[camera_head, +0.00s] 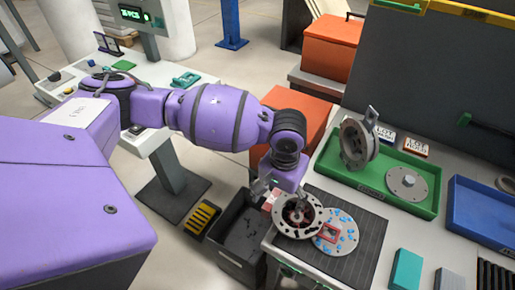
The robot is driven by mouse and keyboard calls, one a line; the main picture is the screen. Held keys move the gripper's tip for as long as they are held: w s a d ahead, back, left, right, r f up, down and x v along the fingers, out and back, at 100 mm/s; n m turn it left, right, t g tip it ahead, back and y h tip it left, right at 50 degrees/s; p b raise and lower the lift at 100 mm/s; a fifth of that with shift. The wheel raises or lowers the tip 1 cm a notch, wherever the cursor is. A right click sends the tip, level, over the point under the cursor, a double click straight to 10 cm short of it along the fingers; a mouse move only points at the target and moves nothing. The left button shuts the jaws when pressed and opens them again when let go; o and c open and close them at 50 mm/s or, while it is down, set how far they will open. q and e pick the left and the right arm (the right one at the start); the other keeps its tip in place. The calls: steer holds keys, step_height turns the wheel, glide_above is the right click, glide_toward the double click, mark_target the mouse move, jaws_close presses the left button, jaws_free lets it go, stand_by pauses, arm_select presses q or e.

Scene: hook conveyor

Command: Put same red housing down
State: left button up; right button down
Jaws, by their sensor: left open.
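The round housing (283,221), a grey ring with a dark red inside, lies at the left edge of the dark ribbed mat (368,249). My left gripper (283,198) is open just above and behind it, with its fingers by the far rim. Whether a finger touches the rim I cannot tell. The housing's near side seems to rest on or beside a pale disc with blue spots (343,243) and a small red square piece (327,232). My right gripper is not in view.
A green tray (400,204) behind the mat holds a tilted grey housing (354,145) and a flat grey disc (407,183). A blue tray (480,232) is at right. A teal block (406,269) stands near the front. A dark bin (239,265) stands left of the table. The mat's right part is clear.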

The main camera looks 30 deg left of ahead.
arm_select(q)
step_height(320, 180, down, 2)
steer(key=shift+w+f, duration=0.1)
steer(key=c, duration=1.6)
steer(key=shift+d, duration=0.1)
jaws_close()
